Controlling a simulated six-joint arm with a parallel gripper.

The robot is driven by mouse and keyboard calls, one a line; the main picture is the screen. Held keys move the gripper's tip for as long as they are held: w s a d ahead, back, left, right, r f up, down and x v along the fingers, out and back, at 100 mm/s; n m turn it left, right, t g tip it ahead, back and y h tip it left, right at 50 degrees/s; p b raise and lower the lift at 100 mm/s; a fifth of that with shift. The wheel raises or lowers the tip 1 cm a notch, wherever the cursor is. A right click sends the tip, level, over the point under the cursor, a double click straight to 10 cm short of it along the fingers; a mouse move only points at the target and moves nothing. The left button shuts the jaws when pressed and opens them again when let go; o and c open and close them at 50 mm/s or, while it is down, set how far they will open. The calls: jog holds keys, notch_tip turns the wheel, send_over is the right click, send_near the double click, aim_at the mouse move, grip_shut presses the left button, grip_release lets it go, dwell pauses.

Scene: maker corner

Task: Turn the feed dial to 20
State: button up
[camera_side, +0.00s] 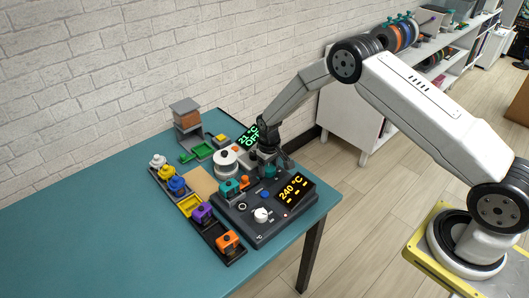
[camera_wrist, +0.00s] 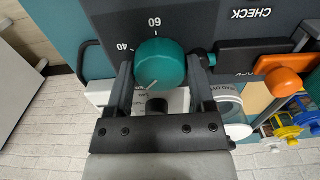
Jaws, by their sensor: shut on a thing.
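The teal round dial (camera_wrist: 160,63) sits on the dark control panel in the wrist view, with the marks 40 and 60 printed to its upper left and above. A short white pointer line shows near its lower edge, pointing down and slightly left. More markings below it are partly hidden by my gripper. My gripper (camera_wrist: 160,72) is shut on the dial, one finger on each side. In the side view my gripper (camera_side: 268,157) reaches down to the teal dial (camera_side: 270,172) at the panel's back right.
The panel also carries an orange knob (camera_wrist: 284,82), a white knob (camera_side: 261,215) and a 240 °C display (camera_side: 293,190). A white round part (camera_side: 225,160) stands behind. Trays with coloured pieces (camera_side: 203,212) lie left of the panel. The table's left side (camera_side: 90,235) is clear.

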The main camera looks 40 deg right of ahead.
aim_at(269, 167)
jog(key=shift+m, duration=1.4)
jog(key=o, duration=1.2)
jog(key=shift+r, duration=0.15)
jog(key=shift+r, duration=3.8)
